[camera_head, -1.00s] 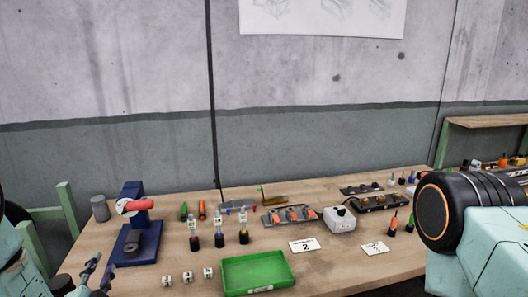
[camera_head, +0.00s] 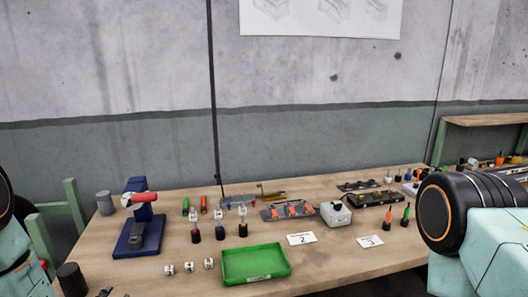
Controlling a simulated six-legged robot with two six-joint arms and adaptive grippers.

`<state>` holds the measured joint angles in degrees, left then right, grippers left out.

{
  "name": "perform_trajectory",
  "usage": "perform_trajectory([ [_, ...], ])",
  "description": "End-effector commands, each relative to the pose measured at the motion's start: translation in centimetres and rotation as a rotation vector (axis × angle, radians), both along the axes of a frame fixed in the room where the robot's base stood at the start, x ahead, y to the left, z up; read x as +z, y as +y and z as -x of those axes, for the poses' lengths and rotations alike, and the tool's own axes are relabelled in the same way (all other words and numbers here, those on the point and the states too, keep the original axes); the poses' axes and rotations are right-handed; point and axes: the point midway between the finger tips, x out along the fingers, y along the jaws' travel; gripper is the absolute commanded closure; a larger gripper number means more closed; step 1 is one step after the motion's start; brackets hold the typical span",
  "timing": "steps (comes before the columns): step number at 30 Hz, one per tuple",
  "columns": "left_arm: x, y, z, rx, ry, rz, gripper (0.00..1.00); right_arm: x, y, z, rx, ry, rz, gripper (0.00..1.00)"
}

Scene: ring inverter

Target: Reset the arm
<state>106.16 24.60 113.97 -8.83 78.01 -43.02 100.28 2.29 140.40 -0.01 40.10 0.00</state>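My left arm (camera_head: 14,240) stands at the left edge. Only a small dark tip of my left gripper (camera_head: 105,291) shows at the bottom edge, in front of the blue press, so its opening cannot be told. My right arm (camera_head: 450,212) fills the lower right with a large black joint and a pale green link. My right gripper is out of view.
A wooden table (camera_head: 340,262) holds a blue press with a red handle (camera_head: 140,198), a green tray (camera_head: 228,263), small white cubes (camera_head: 188,267), bottles (camera_head: 219,224) and a white box (camera_head: 335,213). Bare tabletop lies right of the tray.

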Motion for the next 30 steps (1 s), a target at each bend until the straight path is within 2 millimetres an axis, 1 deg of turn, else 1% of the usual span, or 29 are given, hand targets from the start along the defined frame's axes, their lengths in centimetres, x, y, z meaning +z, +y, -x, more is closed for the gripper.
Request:
perform_trajectory([
  [1, -2.1, -1.0, 1.4, 0.011, 0.066, 0.078, 0.69, -0.6, 0.0, 0.0, 0.0, -0.001, 0.0, 0.6],
  [2, -3.4, -1.7, 2.3, 0.022, 0.108, 0.127, 0.69, -0.9, 0.0, 0.0, 0.0, -0.001, 0.0, 0.6],
  [5, -7.9, -4.1, 6.0, 0.07, 0.267, 0.289, 0.69, -2.1, 0.0, 0.0, 0.0, -0.001, 0.0, 0.6],
  [6, -9.6, -5.1, 7.8, 0.095, 0.334, 0.347, 0.69, -2.7, 0.0, 0.0, 0.0, -0.001, 0.0, 0.6],
  [8, -12.1, -6.5, 10.6, 0.137, 0.435, 0.425, 0.69, -3.7, 0.0, 0.0, 0.0, -0.001, 0.0, 0.6],
  [9, -13.7, -7.4, 12.6, 0.166, 0.503, 0.468, 0.69, -4.4, 0.0, 0.0, 0.0, -0.001, 0.0, 0.6],
  [11, -15.8, -8.7, 15.8, 0.217, 0.604, 0.525, 0.69, -5.4, 0.0, 0.0, 0.0, 0.0, 0.0, 0.6],
  [12, -17.1, -9.5, 18.0, 0.248, 0.672, 0.553, 0.69, -6.2, 0.0, 0.0, 0.0, 0.0, 0.0, 0.6],
  [14, -19.0, -10.6, 21.4, 0.301, 0.773, 0.586, 0.69, -7.4, 0.0, 0.0, 0.0, 0.0, 0.0, 0.6],
  [15, -20.1, -11.2, 23.8, 0.336, 0.84, 0.599, 0.69, -8.3, 0.0, 0.0, 0.0, 0.0, 0.0, 0.6],
  [17, -21.4, -12.0, 27.0, 0.375, 0.927, 0.603, 0.69, -9.5, 0.0, 0.0, 0.0, 0.0, 0.0, 0.6],
  [18, -22.2, -12.3, 28.9, 0.399, 0.981, 0.6, 0.69, -10.4, 0.0, 0.0, 0.0, 0.0, 0.0, 0.6],
  [20, -23.1, -12.7, 31.3, 0.411, 1.045, 0.581, 0.69, -11.5, 0.0, 0.0, 0.0, 0.0, 0.0, 0.6],
  [22, -24.1, -13.0, 32.9, 0.404, 1.089, 0.555, 0.69, -12.7, 0.0, 0.0, 0.0, 0.0, 0.0, 0.6],
  [24, -24.8, -13.2, 33.9, 0.392, 1.112, 0.535, 0.69, -13.6, 0.0, 0.0, 0.0, 0.0, 0.0, 0.6],
  [27, -25.7, -13.3, 34.2, 0.378, 1.124, 0.519, 0.69, -14.3, 0.0, 0.0, 0.0, 0.0, 0.0, 0.6],
  [30, -26.0, -13.3, 34.3, 0.375, 1.126, 0.514, 0.69, -14.6, 0.0, 0.0, 0.0, 0.0, 0.0, 0.6],
])
